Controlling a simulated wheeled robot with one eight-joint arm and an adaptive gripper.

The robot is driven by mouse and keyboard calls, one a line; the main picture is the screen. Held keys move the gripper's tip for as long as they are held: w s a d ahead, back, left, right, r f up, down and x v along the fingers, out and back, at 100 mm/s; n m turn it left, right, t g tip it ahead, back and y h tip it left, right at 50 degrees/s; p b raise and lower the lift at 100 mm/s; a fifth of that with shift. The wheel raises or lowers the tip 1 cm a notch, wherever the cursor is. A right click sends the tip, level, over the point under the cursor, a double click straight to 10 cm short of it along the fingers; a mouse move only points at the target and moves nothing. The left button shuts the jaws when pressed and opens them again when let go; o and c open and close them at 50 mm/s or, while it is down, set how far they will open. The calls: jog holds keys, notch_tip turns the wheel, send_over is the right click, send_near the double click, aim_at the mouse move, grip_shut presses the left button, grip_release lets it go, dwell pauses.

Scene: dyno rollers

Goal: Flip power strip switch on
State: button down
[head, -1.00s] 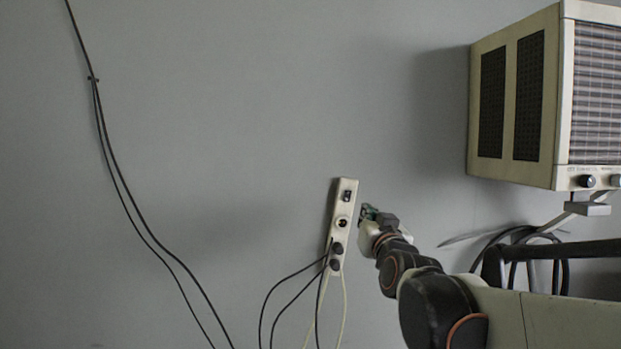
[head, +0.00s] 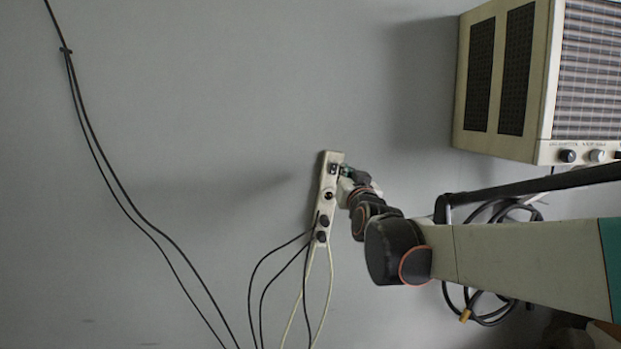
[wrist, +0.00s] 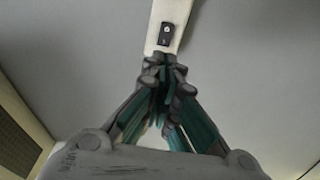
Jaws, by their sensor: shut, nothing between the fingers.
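The white power strip (head: 326,195) is mounted upright, slightly tilted, on the grey wall. Its dark switch (head: 333,168) is near the top end. My gripper (head: 345,170) is at the strip's right edge, level with the switch. In the wrist view the strip (wrist: 172,12) runs up from my fingertips, and the black switch (wrist: 166,34) shows just beyond them. My gripper (wrist: 165,62) is shut and empty there, its fingertips close together. I cannot tell whether the fingertips touch the strip. The switch's position is too small to read.
Black plugs (head: 322,228) fill the strip's lower sockets, with black and pale cables hanging below. A beige heater-like box (head: 505,80) is on the wall at upper right. Coiled black cable (head: 490,310) hangs under my arm. The wall left of the strip is clear except for long cables (head: 120,200).

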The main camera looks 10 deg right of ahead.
aim_at(334, 169)
jog(key=w, duration=0.2)
jog(key=w+p, duration=0.1)
jog(key=w, duration=0.2)
jog(key=w+r, duration=0.1)
jog(key=w, duration=0.1)
jog(key=shift+w+d+p, duration=0.15)
jog(key=shift+w+p, duration=0.2)
jog(key=shift+r, duration=0.1)
